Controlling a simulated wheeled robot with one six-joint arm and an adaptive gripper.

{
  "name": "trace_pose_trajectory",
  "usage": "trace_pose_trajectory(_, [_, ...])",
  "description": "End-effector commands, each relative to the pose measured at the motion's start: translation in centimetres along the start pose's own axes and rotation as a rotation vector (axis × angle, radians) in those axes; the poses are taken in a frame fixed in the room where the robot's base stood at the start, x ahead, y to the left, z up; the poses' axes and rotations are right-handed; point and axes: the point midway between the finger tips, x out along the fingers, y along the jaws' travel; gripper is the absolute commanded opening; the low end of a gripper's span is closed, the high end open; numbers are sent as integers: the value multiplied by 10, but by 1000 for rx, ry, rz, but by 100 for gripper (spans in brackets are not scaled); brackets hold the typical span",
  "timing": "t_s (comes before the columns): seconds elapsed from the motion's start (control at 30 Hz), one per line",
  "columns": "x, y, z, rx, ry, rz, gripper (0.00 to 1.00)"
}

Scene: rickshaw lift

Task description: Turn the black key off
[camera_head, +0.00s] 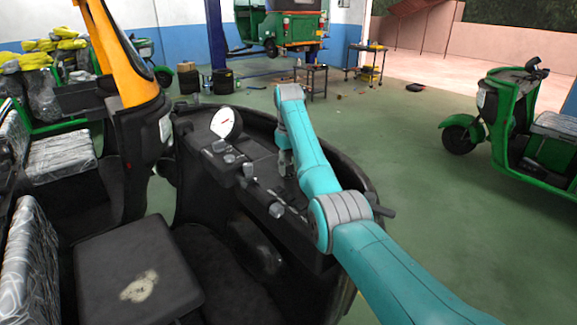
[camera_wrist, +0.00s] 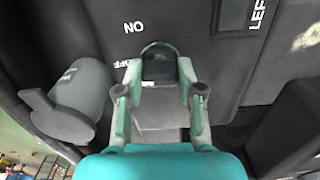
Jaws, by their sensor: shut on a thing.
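The black key (camera_wrist: 160,68) shows in the wrist view as a small dark block on the dark panel, between my fingertips. My gripper (camera_wrist: 159,76) is shut on it, one pale green finger on each side. White panel letters reading ON, inverted, show beyond the key, and letters that look like OFF show beside the left finger. In the head view my gripper (camera_head: 286,163) reaches down to the black dashboard (camera_head: 262,170); the key is hidden there. The key's exact angle is hard to tell.
A grey knob (camera_wrist: 80,95) stands close to the left of my gripper in the wrist view. In the head view, a round gauge (camera_head: 227,122) and several grey knobs stand left of my arm. A green rickshaw (camera_head: 520,130) stands right. Open green floor lies between.

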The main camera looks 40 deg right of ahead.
Motion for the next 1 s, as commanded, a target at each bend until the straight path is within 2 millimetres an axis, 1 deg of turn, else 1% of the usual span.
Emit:
trace_pose_trajectory(0.3, [1,0,0,-85,-1,0,2])
trace_pose_trajectory(0.73, [1,0,0,-94,-2,-1,3])
trace_pose_trajectory(0.77, [1,0,0,-94,-2,-1,40])
trace_pose_trajectory(0.8, [1,0,0,-94,-2,-1,50])
trace_pose_trajectory(0.83, [1,0,0,-94,-2,-1,57])
trace_pose_trajectory(0.87, [1,0,0,-94,-1,-1,62])
trace_pose_trajectory(1.0, [1,0,0,-93,-1,0,62])
